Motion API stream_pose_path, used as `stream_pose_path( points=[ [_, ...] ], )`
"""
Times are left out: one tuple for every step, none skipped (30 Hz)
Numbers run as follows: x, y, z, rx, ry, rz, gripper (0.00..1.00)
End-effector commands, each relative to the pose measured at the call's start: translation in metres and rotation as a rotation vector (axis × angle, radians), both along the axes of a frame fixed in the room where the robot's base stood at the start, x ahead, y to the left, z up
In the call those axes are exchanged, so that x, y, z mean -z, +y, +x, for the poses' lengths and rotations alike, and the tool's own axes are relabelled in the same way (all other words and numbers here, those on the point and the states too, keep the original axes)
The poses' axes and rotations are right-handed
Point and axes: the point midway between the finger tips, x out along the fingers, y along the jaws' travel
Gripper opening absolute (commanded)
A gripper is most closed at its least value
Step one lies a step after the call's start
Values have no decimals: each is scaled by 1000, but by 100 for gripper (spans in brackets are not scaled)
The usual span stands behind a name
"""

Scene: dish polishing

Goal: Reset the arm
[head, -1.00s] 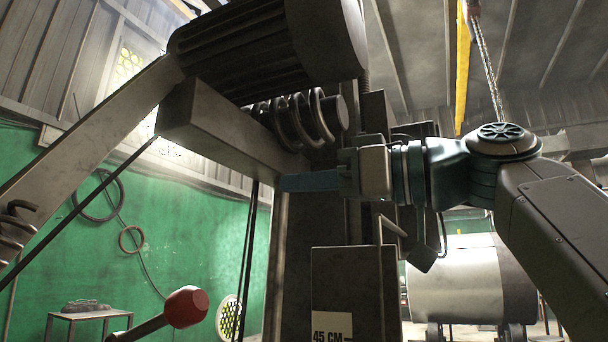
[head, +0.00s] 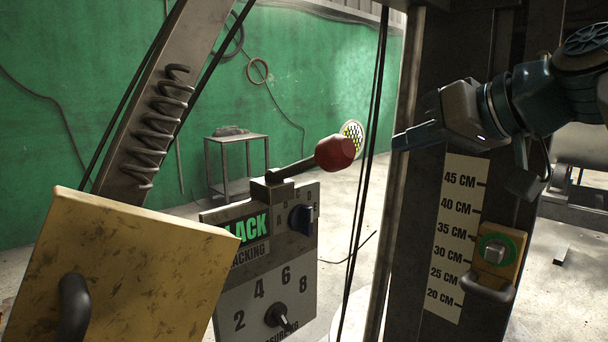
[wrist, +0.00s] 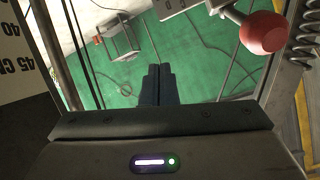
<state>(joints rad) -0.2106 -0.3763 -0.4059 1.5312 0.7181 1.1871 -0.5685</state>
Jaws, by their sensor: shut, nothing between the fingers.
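My gripper (head: 398,141) is at the right of the head view, shut and empty, pointing left. Its closed dark fingers also show in the wrist view (wrist: 157,82). A lever with a red knob (head: 335,152) stands on top of the control panel, just left of my fingertips and apart from them in the head view. The red knob is at the upper right in the wrist view (wrist: 264,33). My arm reaches in from the right edge.
The control panel (head: 262,300) has dials and a green display. A yellow plate (head: 125,265) with a handle fills the lower left. A column with a centimetre scale (head: 447,255) and a green-ringed button (head: 495,250) stands at right. A small table (head: 237,165) is behind.

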Motion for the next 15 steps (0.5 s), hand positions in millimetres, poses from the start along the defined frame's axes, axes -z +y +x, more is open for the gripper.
stream_pose_path(
  points=[
    [11,4,3,26,78,-13,0],
    [24,5,4,45,123,-22,0],
    [41,7,4,69,181,-37,0],
    [54,9,4,86,223,-49,0],
    [68,11,2,105,266,-64,0],
    [85,12,0,128,320,-87,0],
    [98,13,-3,147,358,-103,0],
    [110,14,-7,163,395,-123,0],
    [127,15,-13,187,443,-150,0],
    [140,15,-18,204,478,-173,0],
    [152,15,-23,221,511,-197,0],
    [168,15,-32,243,554,-228,0],
    [179,14,-39,260,583,-253,0],
    [189,13,-46,274,610,-279,0],
    [203,12,-56,294,643,-311,0]
  ],
)
